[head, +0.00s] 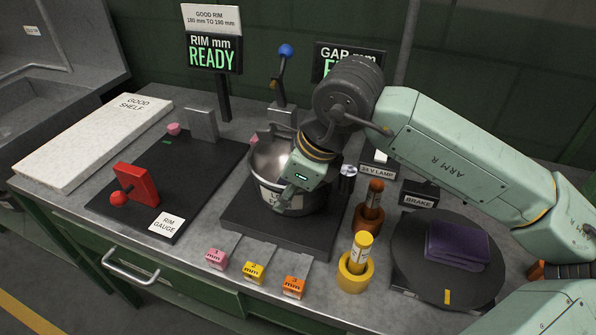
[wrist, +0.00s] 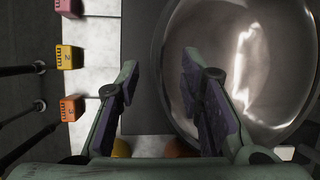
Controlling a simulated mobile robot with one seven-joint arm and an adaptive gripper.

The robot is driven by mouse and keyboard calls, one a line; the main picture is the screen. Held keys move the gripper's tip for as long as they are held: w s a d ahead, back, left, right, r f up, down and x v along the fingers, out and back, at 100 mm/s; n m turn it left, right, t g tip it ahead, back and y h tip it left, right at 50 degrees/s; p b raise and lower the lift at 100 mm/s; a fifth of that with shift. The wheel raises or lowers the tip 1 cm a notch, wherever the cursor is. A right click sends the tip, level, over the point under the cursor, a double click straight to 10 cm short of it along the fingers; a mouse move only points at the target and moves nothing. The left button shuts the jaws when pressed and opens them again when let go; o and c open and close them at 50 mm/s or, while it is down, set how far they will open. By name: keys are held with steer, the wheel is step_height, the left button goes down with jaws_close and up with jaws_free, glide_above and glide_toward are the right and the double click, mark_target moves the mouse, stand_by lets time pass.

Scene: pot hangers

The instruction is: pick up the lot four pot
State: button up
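A shiny metal pot (head: 268,160) stands on a dark square base at the middle of the bench. It carries a pale label, partly hidden, and I cannot read a lot number. The pot (wrist: 255,75) fills the right side there. Its rim edge runs between the fingers, the right finger over the bowl and the left outside. Contact cannot be told.
A red rim gauge (head: 137,186) stands on a dark plate at left, beside the white good shelf (head: 92,140). Several mm blocks (head: 254,272) line the front.

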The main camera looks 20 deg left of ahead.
steer(key=shift+x, duration=1.45)
steer(key=shift+c, duration=0.3)
jaws_close()
steer(key=shift+w+r, duration=0.1)
